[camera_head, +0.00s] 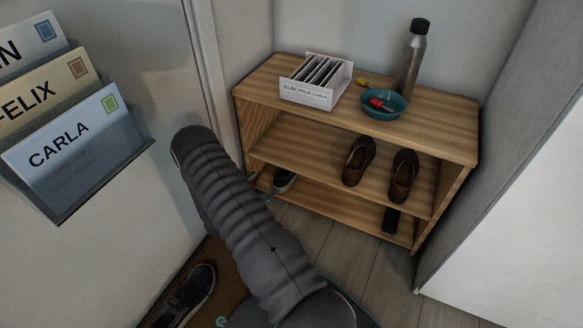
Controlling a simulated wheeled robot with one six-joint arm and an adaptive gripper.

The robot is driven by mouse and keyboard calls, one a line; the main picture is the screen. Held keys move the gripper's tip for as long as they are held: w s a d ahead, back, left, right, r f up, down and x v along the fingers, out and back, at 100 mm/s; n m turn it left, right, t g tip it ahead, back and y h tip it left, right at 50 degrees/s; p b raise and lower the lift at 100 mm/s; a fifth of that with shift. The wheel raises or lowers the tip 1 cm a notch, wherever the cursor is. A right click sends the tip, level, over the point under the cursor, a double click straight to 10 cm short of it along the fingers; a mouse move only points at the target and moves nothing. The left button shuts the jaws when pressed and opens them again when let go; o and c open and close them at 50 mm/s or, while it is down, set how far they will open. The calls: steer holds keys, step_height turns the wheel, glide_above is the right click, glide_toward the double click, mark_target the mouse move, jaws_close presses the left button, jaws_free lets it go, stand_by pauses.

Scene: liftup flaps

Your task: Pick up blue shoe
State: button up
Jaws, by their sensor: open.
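A dark navy-looking shoe (195,296) with a pale sole edge lies on the brown mat at the lower left, beside my arm. In this dim light I cannot tell for sure which is the blue shoe. My grey ribbed arm crosses the middle of the view.
The wooden rack (455,148) holds brown shoes (358,161) on its middle shelf and a dark object (391,221) below. On top are a white card box (311,95), teal bowl (396,108) and bottle (412,60). Wall mail holders (75,180) are left. Floor (335,245) before the rack is clear.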

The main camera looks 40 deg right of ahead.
steer(key=n+t, duration=0.2)
glide_toward(275, 181)
steer(key=d, duration=0.2)
steer(key=x, duration=0.8)
steer(key=shift+w+d+r+b, duration=0.15)
steer(key=shift+w+d+b, duration=0.1)
steer(key=shift+d+b, duration=0.1)
steer(key=shift+f+b+x, duration=0.2)
steer(key=shift+x, duration=1.15)
steer(key=shift+f+b+x, duration=0.2)
steer(key=shift+x, duration=1.15)
steer(key=c, duration=1.4)
